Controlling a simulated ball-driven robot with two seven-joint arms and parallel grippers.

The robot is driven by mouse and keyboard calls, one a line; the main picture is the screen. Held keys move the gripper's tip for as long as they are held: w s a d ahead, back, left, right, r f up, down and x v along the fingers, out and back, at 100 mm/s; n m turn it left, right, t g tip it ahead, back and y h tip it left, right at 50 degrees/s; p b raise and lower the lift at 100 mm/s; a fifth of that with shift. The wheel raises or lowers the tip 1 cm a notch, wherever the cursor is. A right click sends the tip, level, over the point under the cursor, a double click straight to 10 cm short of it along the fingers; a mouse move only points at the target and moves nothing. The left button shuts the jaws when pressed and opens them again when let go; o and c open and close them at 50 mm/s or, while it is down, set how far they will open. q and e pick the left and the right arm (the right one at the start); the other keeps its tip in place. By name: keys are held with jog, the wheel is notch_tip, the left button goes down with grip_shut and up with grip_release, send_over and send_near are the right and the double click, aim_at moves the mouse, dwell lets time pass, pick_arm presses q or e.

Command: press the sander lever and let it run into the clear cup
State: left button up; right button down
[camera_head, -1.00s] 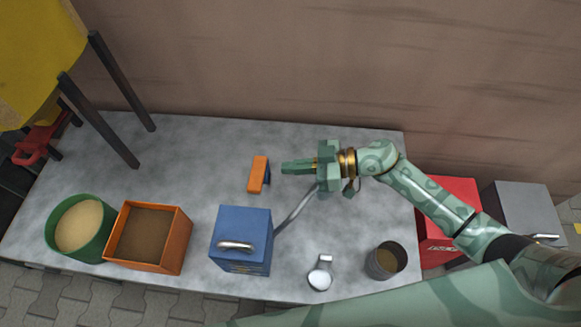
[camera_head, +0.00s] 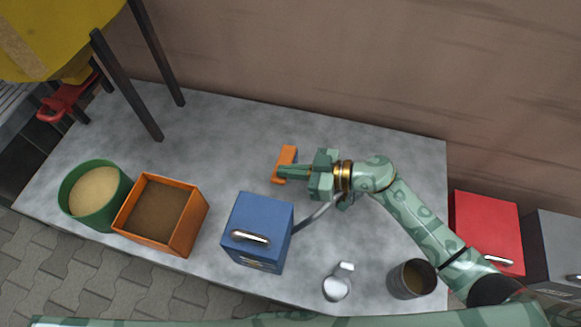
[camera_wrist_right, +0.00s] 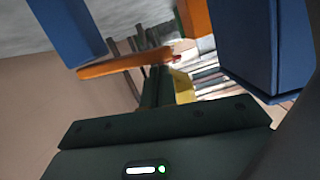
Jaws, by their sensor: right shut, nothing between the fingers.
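My right gripper (camera_head: 282,173) is shut and empty. Its tips overlap the orange piece in the head view; I cannot tell if they touch. In the right wrist view an orange bar (camera_wrist_right: 125,66) lies just past the fingers (camera_wrist_right: 152,90). A dark grey cup (camera_head: 411,279) with brown contents stands at the table's front right; I cannot tell if it is the clear cup. My left gripper is not in view.
A blue box (camera_head: 257,220) with a handle stands mid-table, a grey pipe (camera_head: 315,217) beside it. A white round-headed item (camera_head: 337,287), orange bin (camera_head: 180,235) and green tub (camera_head: 112,217) line the front. A yellow hopper (camera_head: 50,40) stands back left.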

jog(key=f+n+p, duration=0.1)
jog(key=s+f+n+t+p, duration=0.1)
jog(key=shift+a+f+n, duration=0.1)
jog(key=shift+n, duration=0.2)
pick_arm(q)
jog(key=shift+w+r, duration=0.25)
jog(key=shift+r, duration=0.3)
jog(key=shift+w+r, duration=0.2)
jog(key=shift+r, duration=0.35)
pick_arm(e)
jog(key=shift+s+f, duration=0.15)
jog(key=shift+f, duration=0.6)
